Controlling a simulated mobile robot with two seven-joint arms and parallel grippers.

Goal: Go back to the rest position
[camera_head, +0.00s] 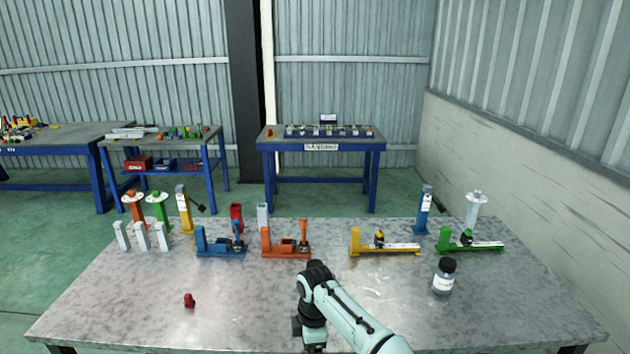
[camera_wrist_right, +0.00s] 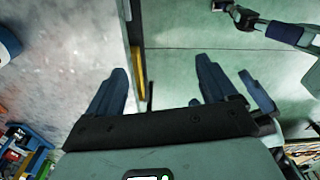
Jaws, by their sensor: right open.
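My right arm (camera_head: 345,312) reaches in from the bottom right of the head view, pale teal with black joints. It bends down over the front middle of the metal table (camera_head: 240,305), and its gripper is not clear there. In the right wrist view my right gripper (camera_wrist_right: 160,90) is open, with its two dark blue fingers wide apart and nothing between them. The table's edge and green floor show beyond the fingers. My left gripper does not show in the head view. Part of a pale arm with dark joints (camera_wrist_right: 285,30) shows at the wrist view's top right.
A small red part (camera_head: 189,300) lies at the table's front left. A dark-capped jar (camera_head: 443,278) stands right of my arm. Blue (camera_head: 220,245), orange (camera_head: 285,247), yellow (camera_head: 384,243) and green (camera_head: 470,242) fixtures stand farther back. The front left is mostly clear.

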